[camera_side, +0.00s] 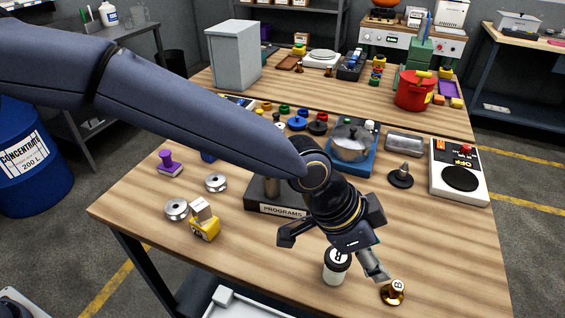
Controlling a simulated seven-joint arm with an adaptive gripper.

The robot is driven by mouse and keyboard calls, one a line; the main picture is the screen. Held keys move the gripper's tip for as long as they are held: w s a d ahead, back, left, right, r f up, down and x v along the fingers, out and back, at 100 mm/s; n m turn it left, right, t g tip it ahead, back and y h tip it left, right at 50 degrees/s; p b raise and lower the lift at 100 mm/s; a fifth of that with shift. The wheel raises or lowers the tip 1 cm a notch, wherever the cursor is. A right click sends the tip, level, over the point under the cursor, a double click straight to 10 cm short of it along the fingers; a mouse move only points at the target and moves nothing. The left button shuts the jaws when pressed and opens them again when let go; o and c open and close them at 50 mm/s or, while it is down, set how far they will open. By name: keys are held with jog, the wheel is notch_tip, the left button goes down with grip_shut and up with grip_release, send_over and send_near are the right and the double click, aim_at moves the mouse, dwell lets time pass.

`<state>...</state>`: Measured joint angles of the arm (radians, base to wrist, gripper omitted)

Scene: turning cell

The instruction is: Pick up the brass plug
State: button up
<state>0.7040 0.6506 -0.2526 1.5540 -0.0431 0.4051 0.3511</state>
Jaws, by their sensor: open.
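The brass plug (393,292) is a small gold-coloured piece with a dark mark on its top. It stands on the wooden table (465,262) near the front edge, at the lower right. My gripper (328,257) is open, its two fingers spread wide. Its right finger is close to the brass plug in the picture; I cannot tell whether they touch. A white cup-like piece with a black top marked 8 (336,266) stands below the gripper, between the fingers in the picture.
A block labelled PROGRAMS (280,209) is left of my gripper. A yellow block (205,230) and metal discs (177,209) lie further left. The right front table is clear.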

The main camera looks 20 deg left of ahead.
aim_at(397, 285)
jog(key=x, duration=1.4)
jog(key=shift+a+f, duration=0.15)
jog(key=shift+c, duration=0.2)
grip_shut()
